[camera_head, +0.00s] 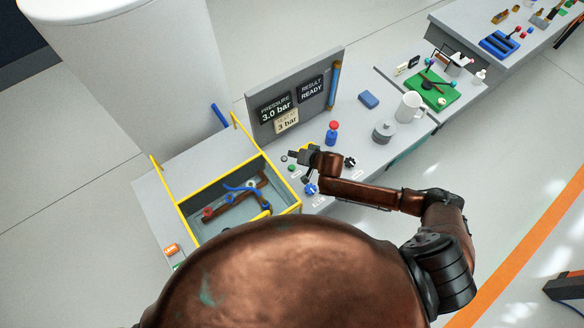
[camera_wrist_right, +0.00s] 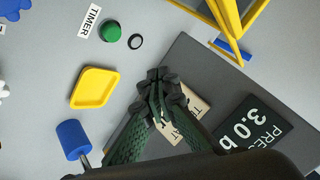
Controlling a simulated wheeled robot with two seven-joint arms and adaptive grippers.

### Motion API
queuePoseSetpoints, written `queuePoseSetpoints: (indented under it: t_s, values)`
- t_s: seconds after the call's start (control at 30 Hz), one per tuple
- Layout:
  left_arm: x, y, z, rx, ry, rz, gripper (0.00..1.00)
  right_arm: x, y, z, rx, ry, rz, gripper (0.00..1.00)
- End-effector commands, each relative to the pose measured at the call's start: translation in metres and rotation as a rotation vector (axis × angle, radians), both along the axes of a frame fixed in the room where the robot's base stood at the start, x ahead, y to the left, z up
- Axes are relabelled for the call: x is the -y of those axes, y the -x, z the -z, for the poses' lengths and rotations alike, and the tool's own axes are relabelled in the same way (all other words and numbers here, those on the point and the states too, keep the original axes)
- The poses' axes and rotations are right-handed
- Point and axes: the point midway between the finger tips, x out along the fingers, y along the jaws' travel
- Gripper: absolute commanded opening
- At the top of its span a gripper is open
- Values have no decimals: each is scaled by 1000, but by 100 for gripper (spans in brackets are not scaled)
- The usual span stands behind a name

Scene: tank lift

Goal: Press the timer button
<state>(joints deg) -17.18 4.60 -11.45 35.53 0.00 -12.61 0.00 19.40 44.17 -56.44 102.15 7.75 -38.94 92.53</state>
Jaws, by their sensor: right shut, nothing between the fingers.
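In the head view the green button (camera_head: 291,167) is small, on the bench left of my right gripper (camera_head: 311,151). The right gripper also shows in the wrist view (camera_wrist_right: 160,84), its fingers shut and empty. Its tips appear in front of the panel's lower edge, apart from the button. Their height above the bench is hard to tell. My left gripper is not in view.
A yellow tile (camera_wrist_right: 95,87) lies near the fingers. The grey panel (camera_head: 336,60) reads PRESSURE 3.0 bar and RESULT READY. A yellow-edged tank (camera_head: 192,229) stands left.

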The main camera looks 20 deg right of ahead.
Motion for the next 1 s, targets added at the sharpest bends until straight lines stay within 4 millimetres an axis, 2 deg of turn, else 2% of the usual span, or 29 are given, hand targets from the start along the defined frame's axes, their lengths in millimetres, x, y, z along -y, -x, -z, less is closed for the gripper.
queuePoseSetpoints:
  t_s: [0.03, 0.47, 0.7, 1.0]
  values:
    - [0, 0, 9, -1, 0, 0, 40, 0, 0, 9, 1, 1, -1, 0]
    - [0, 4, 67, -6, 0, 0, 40, 0, 0, 59, 0, 3, -2, 0]
    - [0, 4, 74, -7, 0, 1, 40, 0, 0, 78, -1, 0, -1, 0]
    - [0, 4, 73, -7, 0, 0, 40, 0, 0, 79, 0, 1, -1, 0]
